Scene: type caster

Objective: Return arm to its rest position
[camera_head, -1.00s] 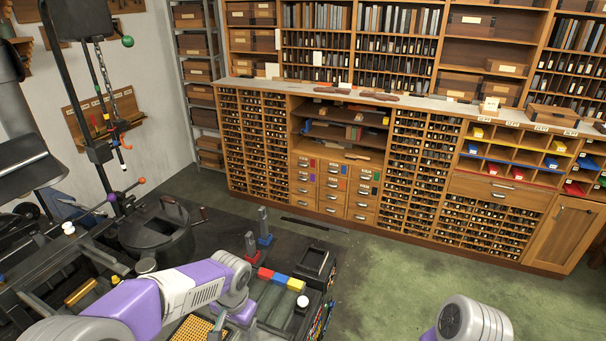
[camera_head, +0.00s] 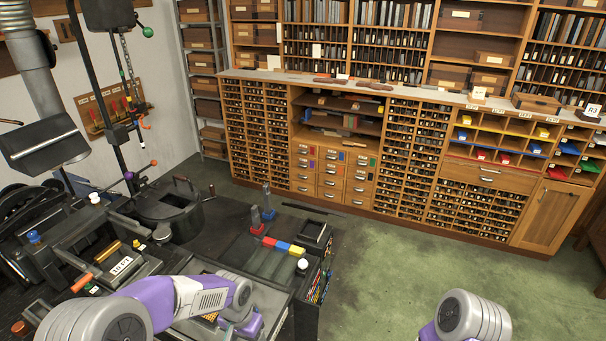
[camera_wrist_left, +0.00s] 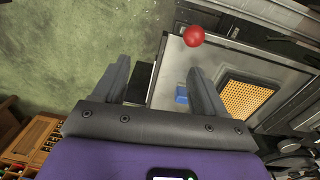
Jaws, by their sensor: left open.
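My left gripper (camera_wrist_left: 160,75) is open in the left wrist view, with its two grey fingers spread apart and nothing between them. Behind the fingers lie a grey panel and the green floor. In the head view my purple and white left arm (camera_head: 200,300) reaches in from the bottom left, over the front of the dark workbench. Its fingers cannot be made out there. My right arm (camera_head: 465,318) shows only as a grey and purple joint at the bottom right. My right gripper is out of view.
The black caster machine (camera_head: 172,208) stands at left. Red, blue and yellow blocks (camera_head: 283,246) lie on the bench beside the left arm. The wrist view shows a red ball (camera_wrist_left: 194,36) and an orange perforated plate (camera_wrist_left: 245,99). Green floor (camera_head: 390,270) is clear before the wooden cabinet (camera_head: 350,150).

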